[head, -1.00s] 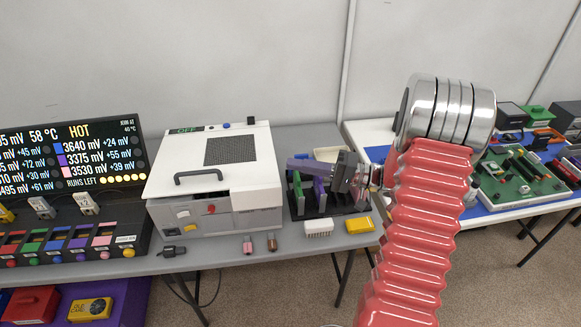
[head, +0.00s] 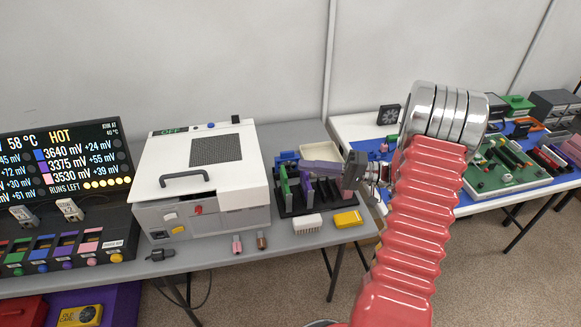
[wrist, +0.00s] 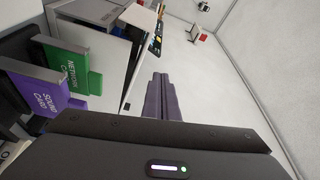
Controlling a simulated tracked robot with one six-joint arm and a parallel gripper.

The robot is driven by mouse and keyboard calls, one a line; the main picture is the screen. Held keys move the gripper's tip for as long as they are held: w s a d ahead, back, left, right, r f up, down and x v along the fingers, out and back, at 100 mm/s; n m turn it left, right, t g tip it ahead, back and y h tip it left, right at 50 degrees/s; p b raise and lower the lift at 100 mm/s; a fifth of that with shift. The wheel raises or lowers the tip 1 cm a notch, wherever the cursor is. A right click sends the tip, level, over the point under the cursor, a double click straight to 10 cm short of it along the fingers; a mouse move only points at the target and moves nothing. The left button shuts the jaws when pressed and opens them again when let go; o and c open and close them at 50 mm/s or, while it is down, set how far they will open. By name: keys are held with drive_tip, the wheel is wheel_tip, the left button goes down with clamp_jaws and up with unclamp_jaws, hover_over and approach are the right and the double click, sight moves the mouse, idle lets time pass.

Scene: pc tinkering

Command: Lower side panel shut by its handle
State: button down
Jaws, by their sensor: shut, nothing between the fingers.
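The white side panel (head: 160,155) lies on top of the grey computer case (head: 160,220) in the head view. A dark gap shows under its front edge, so it seems slightly raised there. Its dark grey handle (head: 185,179) stands up near the front edge. My gripper (head: 303,165) is shut and empty, to the right of the case, above the black card rack. Its fingers point left and are apart from the panel and handle. In the wrist view the closed fingers (wrist: 160,85) show; the handle cannot be made out there.
The black rack (head: 318,207) holds green and purple cards, labelled network card (wrist: 75,70) and sound card (wrist: 45,100). A white connector block (head: 307,224) and a yellow block (head: 347,219) lie in front. A display (head: 65,160) stands left of the case. Space above the panel is clear.

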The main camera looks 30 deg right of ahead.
drive_tip(key=s+a+r+n+g+h, duration=0.1)
drive_tip(key=s+a+r+g+h, duration=0.2)
drive_tip(key=a, duration=0.5)
drive_tip(key=s+a+r+n+g, duration=0.1)
drive_tip(key=s+a+n+g, duration=0.15)
drive_tip(key=a+g, duration=0.35)
drive_tip(key=s+a+r+t+h, duration=0.2)
drive_tip(key=s+a+r+h, duration=0.1)
drive_tip(key=s+h, duration=0.3)
drive_tip(key=s+a+r+n+t+h, duration=0.1)
drive_tip(key=s+a+r+t+h, duration=0.1)
drive_tip(key=s+h, duration=0.4)
drive_tip(key=s+a+r, duration=0.1)
drive_tip(key=s, duration=0.2)
drive_tip(key=shift+r+h, duration=0.25)
drive_tip(key=shift+h, duration=0.05)
